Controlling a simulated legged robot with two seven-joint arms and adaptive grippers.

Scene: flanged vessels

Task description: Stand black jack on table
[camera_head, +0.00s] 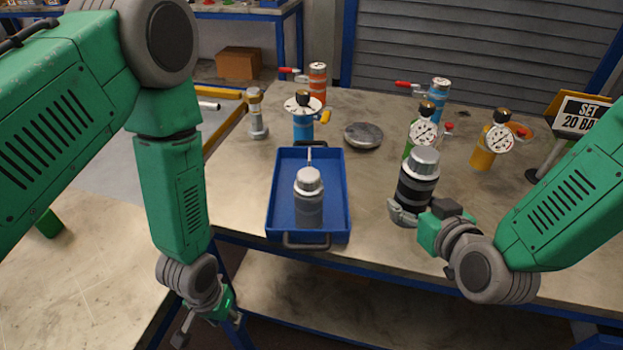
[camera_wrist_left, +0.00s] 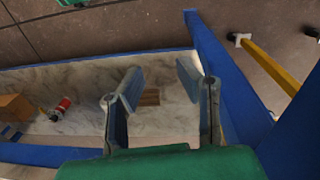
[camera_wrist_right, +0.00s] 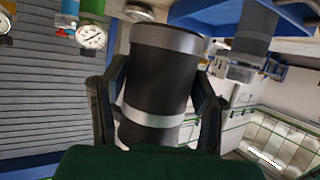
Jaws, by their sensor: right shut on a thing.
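The black jack (camera_head: 416,190) is a black cylinder with grey bands and a silver cap, at the right of the blue tray. My right gripper (camera_head: 412,212) is shut around its lower body; its fingers lie on both sides of the black jack (camera_wrist_right: 155,85) in the right wrist view. The jack leans slightly to the right in the head view. I cannot tell whether its base touches the table (camera_head: 375,215). My left gripper (camera_wrist_left: 158,75) is open and empty, low beside the table's front left edge.
A blue tray (camera_head: 336,165) holds a grey jack (camera_head: 309,205). Behind stand a blue jack with a gauge (camera_head: 303,122), green (camera_head: 421,132) and yellow (camera_head: 484,152) gauge devices, and a flat grey disc (camera_head: 363,136). A sign (camera_head: 580,115) stands at right. Bare table lies between tray and black jack.

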